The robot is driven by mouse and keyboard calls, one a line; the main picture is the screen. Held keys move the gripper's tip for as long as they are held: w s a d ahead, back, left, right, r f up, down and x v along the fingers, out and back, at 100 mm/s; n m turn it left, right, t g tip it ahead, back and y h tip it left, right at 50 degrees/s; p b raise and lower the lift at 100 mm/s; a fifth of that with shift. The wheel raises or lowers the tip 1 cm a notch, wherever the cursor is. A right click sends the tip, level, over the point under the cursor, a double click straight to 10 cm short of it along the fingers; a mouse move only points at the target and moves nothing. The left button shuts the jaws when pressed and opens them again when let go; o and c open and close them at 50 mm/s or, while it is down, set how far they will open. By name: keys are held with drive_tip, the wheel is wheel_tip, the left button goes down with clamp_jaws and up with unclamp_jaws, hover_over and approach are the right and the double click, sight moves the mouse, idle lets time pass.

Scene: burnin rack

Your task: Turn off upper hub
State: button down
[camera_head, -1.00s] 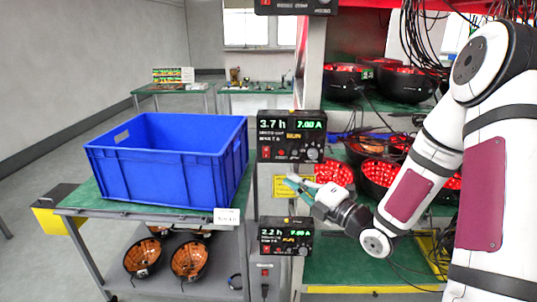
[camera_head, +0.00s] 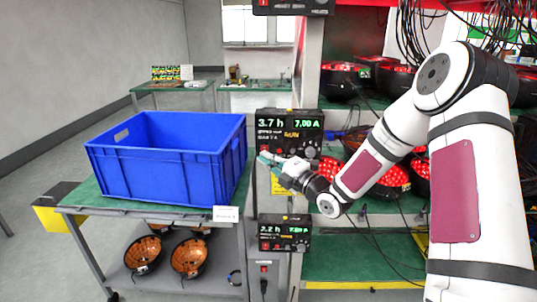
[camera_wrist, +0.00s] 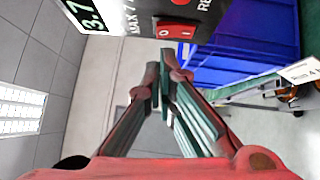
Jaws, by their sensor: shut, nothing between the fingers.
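A black hub box (camera_head: 290,127) is mounted on the rack post, its display lit with 3.7 h and 7.00 A. Its red rocker switch marked O and I (camera_wrist: 177,31) shows at the top of the wrist view, with part of the display. A second hub box (camera_head: 285,245), reading 2.2 h, hangs lower on the post. My gripper (camera_head: 265,158) is at the lower left corner of the 3.7 h box and partly covers that corner. In the wrist view its fingertips (camera_wrist: 158,80) are together and empty, below the switch in the picture. I cannot tell whether they touch it.
A blue crate (camera_head: 165,170) stands on a green-topped cart just left of the post. Red-lit bowls (camera_head: 395,178) and cables fill the rack shelves on the right. Another black box (camera_head: 293,6) is cut off at the top. Orange bowls (camera_head: 188,257) lie below the crate.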

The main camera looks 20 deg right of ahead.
drive_tip(key=shift+w+d+r, duration=0.1)
drive_tip(key=shift+w+d, duration=0.1)
drive_tip(key=shift+w, duration=0.65)
drive_tip(key=shift+w+d+r, duration=0.15)
drive_tip(key=shift+w, duration=0.15)
drive_tip(key=shift+s, duration=0.1)
